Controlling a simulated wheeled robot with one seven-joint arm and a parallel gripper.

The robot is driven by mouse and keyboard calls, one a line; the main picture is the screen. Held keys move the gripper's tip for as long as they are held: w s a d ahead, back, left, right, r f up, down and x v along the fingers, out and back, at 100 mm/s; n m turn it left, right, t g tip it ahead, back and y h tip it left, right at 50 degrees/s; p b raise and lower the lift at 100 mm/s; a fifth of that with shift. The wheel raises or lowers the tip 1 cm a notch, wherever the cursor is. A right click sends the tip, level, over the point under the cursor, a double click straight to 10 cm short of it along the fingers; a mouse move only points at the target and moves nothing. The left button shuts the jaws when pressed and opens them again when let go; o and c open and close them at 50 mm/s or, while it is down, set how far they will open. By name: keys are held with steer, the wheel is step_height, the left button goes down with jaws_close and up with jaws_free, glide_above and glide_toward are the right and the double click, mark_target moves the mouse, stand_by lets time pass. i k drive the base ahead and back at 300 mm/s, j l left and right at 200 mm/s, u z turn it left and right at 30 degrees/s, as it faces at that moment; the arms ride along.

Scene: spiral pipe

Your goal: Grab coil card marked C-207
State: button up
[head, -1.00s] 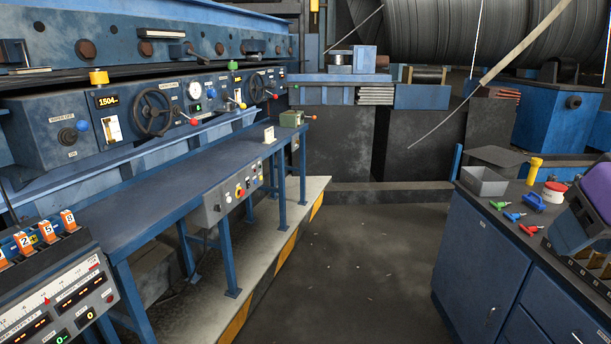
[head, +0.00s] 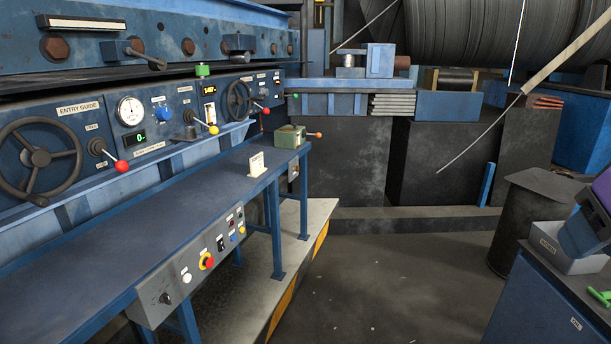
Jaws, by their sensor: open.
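A small cream card (head: 257,163) stands upright in a base on the long blue bench (head: 165,215), near its far end. It carries some dark print, too small to read, so I cannot tell whether it is marked C-207. No other card with a readable C-207 mark shows.
A green device with an orange-tipped lever (head: 288,137) sits just beyond the card. A control panel with handwheels (head: 40,158) runs behind the bench. A dark drum (head: 530,220) and a blue cabinet (head: 545,300) stand at right. Open floor (head: 400,275) lies between.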

mark_target(257, 167)
steer(key=i+l, duration=0.1)
steer(key=i, duration=1.65)
steer(key=i+l+u, duration=0.1)
steer(key=i+u, duration=0.35)
steer(key=i, duration=0.2)
steer(key=i+l+u, duration=0.35)
steer(key=i+u, duration=0.15)
steer(key=i+l+u, duration=0.45)
steer(key=i+l, duration=0.15)
